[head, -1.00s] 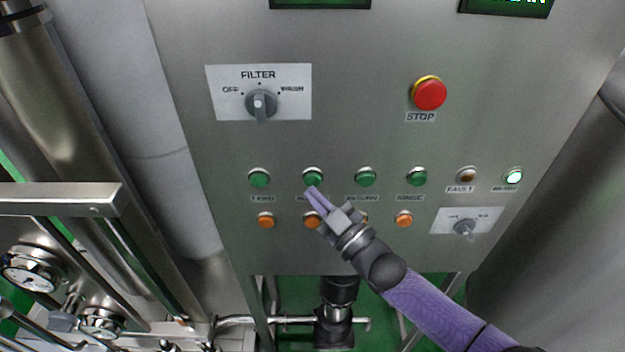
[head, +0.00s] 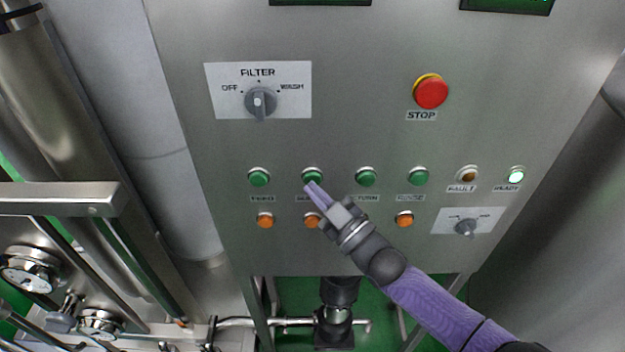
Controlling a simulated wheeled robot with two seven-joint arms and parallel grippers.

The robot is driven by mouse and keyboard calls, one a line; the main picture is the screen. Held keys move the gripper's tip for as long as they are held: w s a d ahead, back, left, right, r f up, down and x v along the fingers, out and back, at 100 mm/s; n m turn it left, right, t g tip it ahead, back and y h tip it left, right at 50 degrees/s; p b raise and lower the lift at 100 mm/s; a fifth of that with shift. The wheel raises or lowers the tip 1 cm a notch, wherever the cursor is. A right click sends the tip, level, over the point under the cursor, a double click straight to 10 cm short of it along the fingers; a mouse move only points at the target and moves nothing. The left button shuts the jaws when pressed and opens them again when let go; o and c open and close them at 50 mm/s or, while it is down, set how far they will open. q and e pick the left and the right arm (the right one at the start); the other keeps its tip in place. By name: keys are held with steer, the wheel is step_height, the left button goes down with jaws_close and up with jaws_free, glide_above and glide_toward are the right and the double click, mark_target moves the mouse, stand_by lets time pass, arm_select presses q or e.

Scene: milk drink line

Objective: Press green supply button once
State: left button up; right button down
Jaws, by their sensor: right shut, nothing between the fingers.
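A steel control panel (head: 350,140) fills the middle of the head view. It has a row of green buttons; the second from the left is the green supply button (head: 312,176), its label mostly hidden behind my gripper. My right gripper (head: 310,187) is shut and empty, its fingertips at the lower edge of this button in the picture. I cannot tell whether they touch it. My left gripper is not in view.
Other green buttons sit beside it: feed (head: 259,178), return (head: 366,177) and rinse (head: 418,176). Orange buttons (head: 265,220) run below. A red stop button (head: 431,92), a filter knob (head: 260,102) and a lit ready lamp (head: 516,175) are also on the panel.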

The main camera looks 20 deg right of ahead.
steer(key=shift+w+d, duration=0.1)
steer(key=shift+w, duration=0.2)
stand_by(0.4)
steer(key=shift+s+a+p, duration=0.25)
steer(key=shift+s+p, duration=0.15)
steer(key=shift+s, duration=0.4)
steer(key=s+p, duration=0.1)
steer(key=s, duration=0.1)
steer(key=s+a+p, duration=0.1)
steer(key=s+p, duration=0.1)
steer(key=shift+s+a, duration=0.2)
steer(key=shift+s, duration=0.2)
steer(key=shift+f, duration=0.1)
stand_by(0.4)
